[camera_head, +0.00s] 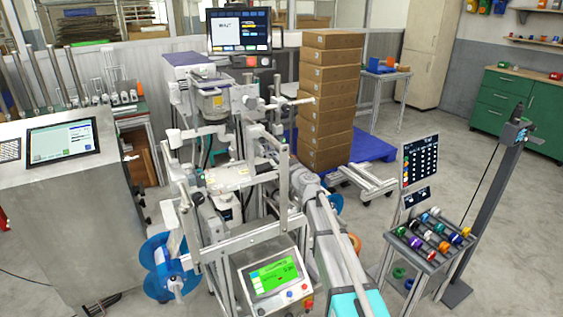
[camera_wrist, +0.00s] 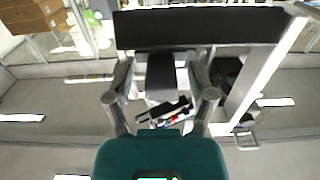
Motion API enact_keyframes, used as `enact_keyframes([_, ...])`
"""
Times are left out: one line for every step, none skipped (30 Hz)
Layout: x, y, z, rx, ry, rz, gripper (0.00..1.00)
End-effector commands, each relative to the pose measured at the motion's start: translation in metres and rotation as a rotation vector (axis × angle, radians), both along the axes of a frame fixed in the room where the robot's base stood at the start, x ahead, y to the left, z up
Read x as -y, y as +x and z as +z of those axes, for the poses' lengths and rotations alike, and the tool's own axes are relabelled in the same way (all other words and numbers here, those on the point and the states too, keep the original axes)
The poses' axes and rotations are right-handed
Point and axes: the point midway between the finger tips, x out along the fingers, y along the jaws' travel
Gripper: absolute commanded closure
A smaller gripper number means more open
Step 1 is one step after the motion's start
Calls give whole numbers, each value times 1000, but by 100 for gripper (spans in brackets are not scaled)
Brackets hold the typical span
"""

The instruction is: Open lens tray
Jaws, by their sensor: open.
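In the wrist view, my gripper (camera_wrist: 161,97) is open, with its two grey fingers apart and nothing visibly held. A dark block (camera_wrist: 160,72) shows between the fingers, below a wide black panel (camera_wrist: 200,28). A small black piece with coloured bits (camera_wrist: 165,112) shows lower between them. I cannot tell whether any of these is the lens tray, or whether the fingers touch them. In the head view, a metal-framed machine (camera_head: 225,175) stands in the middle. My arm reaches up beside it from the lower right; I cannot make out the fingertips there.
A green-screened control panel (camera_head: 272,277) stands at the machine's front, with a blue reel (camera_head: 160,265) to its left. A tall stack of brown boxes (camera_head: 327,100) is behind. A rack of coloured spools (camera_head: 430,240) stands at the right.

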Motion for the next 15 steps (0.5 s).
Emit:
enact_keyframes([0, -1, 0, 0, 0, 0, 29])
enact_keyframes([1, -1, 0, 0, 0, 0, 29])
enact_keyframes([1, -3, 0, 0, 0, 0, 29])
enact_keyframes([2, -4, 0, 0, 0, 0, 29])
enact_keyframes([3, -5, 0, 0, 0, 0, 29])
enact_keyframes([5, -8, 0, 0, 0, 0, 29])
enact_keyframes([6, -10, 0, 0, 0, 0, 29])
enact_keyframes([7, -12, 0, 0, 0, 0, 29])
enact_keyframes([10, -16, 0, 0, 0, 0, 29])
enact_keyframes([12, -19, 0, 0, 0, 0, 29])
enact_keyframes([14, -22, 0, 0, 0, -1, 29])
enact_keyframes([17, -26, 0, 0, 0, -1, 29])
enact_keyframes([19, -30, 0, 0, 0, -1, 29])
enact_keyframes([22, -34, 0, 0, 0, -1, 29])
enact_keyframes([26, -39, 0, 0, 0, -1, 29])
